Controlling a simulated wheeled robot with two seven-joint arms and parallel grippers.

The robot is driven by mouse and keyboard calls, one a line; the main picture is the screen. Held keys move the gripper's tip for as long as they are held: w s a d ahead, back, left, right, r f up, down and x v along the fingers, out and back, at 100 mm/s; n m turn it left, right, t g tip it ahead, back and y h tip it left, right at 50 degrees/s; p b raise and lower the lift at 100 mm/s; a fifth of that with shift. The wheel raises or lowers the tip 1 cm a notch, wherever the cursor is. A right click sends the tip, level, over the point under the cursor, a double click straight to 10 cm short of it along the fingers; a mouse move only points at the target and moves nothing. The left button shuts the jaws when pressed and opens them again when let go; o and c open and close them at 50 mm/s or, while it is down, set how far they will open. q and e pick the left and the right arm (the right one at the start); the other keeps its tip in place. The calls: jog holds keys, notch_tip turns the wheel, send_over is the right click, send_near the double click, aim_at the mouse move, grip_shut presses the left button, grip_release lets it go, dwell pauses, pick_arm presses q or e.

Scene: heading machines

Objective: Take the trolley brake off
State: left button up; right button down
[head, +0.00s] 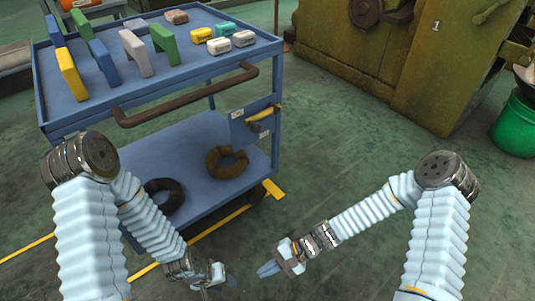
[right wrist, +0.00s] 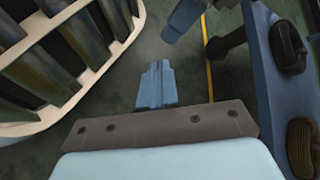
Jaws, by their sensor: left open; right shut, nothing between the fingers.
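The blue trolley (head: 50,117) stands at the left in the head view, with a brown push handle along its near upper edge. A blue plate (head: 239,132) on its right end carries a yellow-ended lever (head: 262,115) and small white labels too small to read. The lever slants slightly up to the right. My right gripper (head: 268,269) is shut and empty, low in front of the trolley and well apart from the lever; its closed fingers show in the right wrist view (right wrist: 156,85). My left gripper (head: 230,282) is open at the bottom edge, left of the right one.
The top shelf holds coloured brackets (head: 163,45) and small boxes (head: 218,45). The lower shelf holds dark rings (head: 227,162). A yellow floor line (head: 210,230) runs by the trolley. A green machine (head: 400,60) and green bin (head: 515,125) stand right; floor between is clear.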

jog(key=w+r+m+t+y+b, duration=0.2)
jog(key=w+r+m+t+y, duration=0.15)
jog(key=w, duration=0.35)
jog(key=w+r+m+t+y+b, duration=0.25)
jog(key=w+r+y, duration=0.2)
jog(key=w, duration=0.25)
pick_arm(q)
notch_tip(320, 180, down, 8)
jog(key=b, duration=0.1)
jog(key=shift+w+a+f, duration=0.2)
jog(key=shift+a+f, duration=0.05)
jog(key=shift+a, duration=0.15)
pick_arm(e)
jog(key=w+d+r+m+t+y, duration=0.1)
jog(key=w+d+r+m+t, duration=0.4)
jog(key=w+d+t, duration=0.5)
notch_tip(320, 180, up, 2)
jog(key=shift+r+m+t+y, duration=0.15)
jog(key=shift+m+t+y, duration=0.15)
jog(key=shift+t+y, duration=0.1)
jog(key=shift+w, duration=0.1)
pick_arm(q)
jog(key=shift+f+b, duration=0.9)
jog(key=shift+b, duration=0.2)
pick_arm(e)
jog(key=s+r+x, duration=0.2)
jog(key=x, duration=1)
jog(key=shift+a+r, duration=0.2)
jog(key=shift+a, duration=0.1)
